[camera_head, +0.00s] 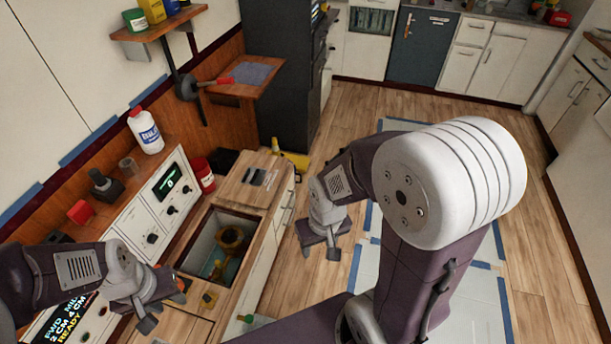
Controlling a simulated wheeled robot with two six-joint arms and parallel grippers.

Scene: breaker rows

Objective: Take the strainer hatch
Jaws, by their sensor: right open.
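An open square well (207,240) is set in the wooden counter, with a brass-coloured round part (231,238) inside. A wooden panel (252,177) with a dark fitting lies on the counter just beyond the well. It may be the strainer hatch, but I cannot tell for sure. My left gripper (163,309) is at the near left, above the counter's near part and short of the well. Its fingers look apart and empty. My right gripper (320,245) is open and empty, over the floor side to the right of the counter.
A control panel (155,222) with a green display runs along the left. A white bottle (146,132), red can (204,175) and red block (80,211) stand near the wall. A small shelf (240,85) juts out beyond.

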